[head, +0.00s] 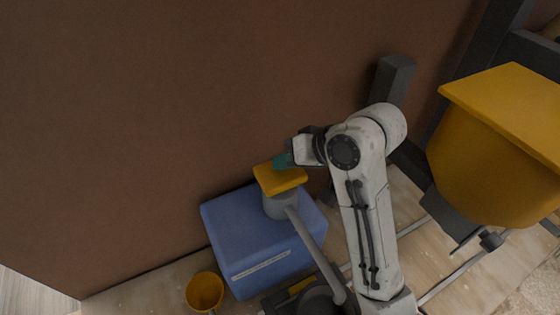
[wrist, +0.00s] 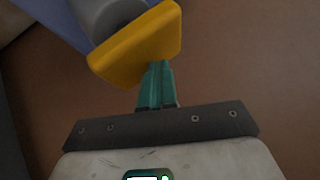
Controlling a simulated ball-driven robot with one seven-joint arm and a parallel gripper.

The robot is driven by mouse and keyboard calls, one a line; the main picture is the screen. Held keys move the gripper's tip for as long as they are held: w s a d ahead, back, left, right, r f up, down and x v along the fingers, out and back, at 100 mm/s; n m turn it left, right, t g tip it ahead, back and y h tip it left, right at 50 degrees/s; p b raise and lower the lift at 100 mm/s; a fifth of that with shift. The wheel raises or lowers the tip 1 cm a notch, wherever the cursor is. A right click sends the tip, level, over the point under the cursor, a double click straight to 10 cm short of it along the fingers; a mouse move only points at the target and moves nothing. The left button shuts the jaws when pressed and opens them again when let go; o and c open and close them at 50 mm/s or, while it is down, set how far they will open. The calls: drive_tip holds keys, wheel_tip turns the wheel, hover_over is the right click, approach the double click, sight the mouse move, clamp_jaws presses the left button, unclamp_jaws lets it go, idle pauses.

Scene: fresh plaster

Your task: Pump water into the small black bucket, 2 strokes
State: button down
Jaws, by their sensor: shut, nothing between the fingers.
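A pump with a yellow head (head: 280,179) on a grey neck (head: 281,206) stands on a blue tank (head: 250,240). The head also shows in the wrist view (wrist: 137,45). My gripper (head: 283,161) is shut and empty, its teal fingertips at the head's far edge. They also show in the wrist view (wrist: 158,66); whether they touch the head I cannot tell. A grey pipe (head: 312,247) slopes from the neck down to the right. A dark round thing (head: 314,300) is near its lower end, partly cut off; I cannot tell whether it is the black bucket.
A small yellow bucket (head: 205,291) stands at the tank's front left. A large yellow hopper (head: 490,165) on a dark frame stands at the right. A brown wall (head: 150,120) rises close behind the pump. My arm hides part of the wooden floor (head: 150,298).

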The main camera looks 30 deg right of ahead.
sight(284, 172)
drive_tip(key=shift+f+b, duration=0.35)
drive_tip(key=shift+f, duration=0.6)
idle(0.6)
drive_tip(key=shift+r+p, duration=2.8)
drive_tip(key=shift+p, duration=0.35)
drive_tip(key=shift+r, duration=0.1)
wheel_tip(284, 172, up, 5)
drive_tip(key=shift+f+p, duration=0.1)
drive_tip(key=shift+p, duration=1.15)
